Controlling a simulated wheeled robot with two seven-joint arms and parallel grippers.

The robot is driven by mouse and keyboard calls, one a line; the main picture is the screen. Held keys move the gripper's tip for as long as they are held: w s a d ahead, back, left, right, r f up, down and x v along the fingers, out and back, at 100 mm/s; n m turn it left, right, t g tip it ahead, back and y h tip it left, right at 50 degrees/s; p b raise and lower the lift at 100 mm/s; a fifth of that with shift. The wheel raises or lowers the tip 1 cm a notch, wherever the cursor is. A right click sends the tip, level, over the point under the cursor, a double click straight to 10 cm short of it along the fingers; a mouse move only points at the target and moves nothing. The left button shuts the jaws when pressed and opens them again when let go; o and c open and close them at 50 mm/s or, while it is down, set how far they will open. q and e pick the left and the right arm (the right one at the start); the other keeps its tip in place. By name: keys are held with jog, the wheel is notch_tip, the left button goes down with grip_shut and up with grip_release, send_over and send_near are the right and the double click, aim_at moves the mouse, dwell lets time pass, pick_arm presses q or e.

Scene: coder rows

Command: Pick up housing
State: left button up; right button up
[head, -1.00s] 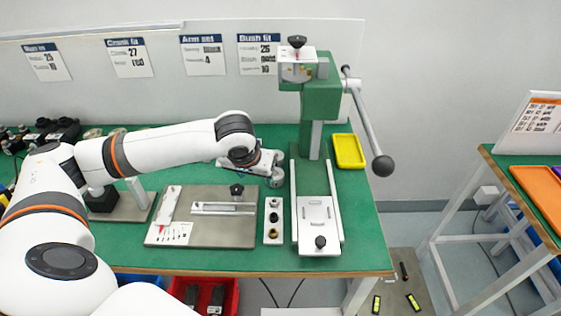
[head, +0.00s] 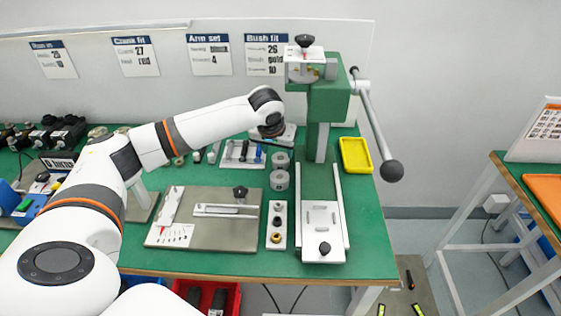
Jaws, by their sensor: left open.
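Two grey round blocks with a hole in the top, which look like housings, stand on the green bench left of the press. One housing (head: 280,160) is at the back and the other housing (head: 280,181) is just in front of it. My left gripper (head: 284,136) is behind and above them, near the back of the bench. It is open and apart from both; its fingertips are small and partly hidden by my wrist. My right gripper is not in view.
A green press (head: 326,112) with a long lever (head: 375,125) stands right of the housings. A narrow strip with bushes (head: 277,225), a grey fixture plate (head: 222,232) and a pin rack (head: 237,158) lie near. Red bins hang below the front edge.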

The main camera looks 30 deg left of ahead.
aim_at(280, 158)
pick_arm(q)
jog(key=shift+w+f, duration=0.15)
jog(key=shift+w, duration=0.25)
jog(key=x, duration=0.4)
jog(key=shift+w+a+f, duration=0.1)
jog(key=shift+a+f, duration=0.05)
jog(key=shift+f, duration=0.2)
jog(key=c, duration=0.8)
jog(key=shift+r, duration=0.1)
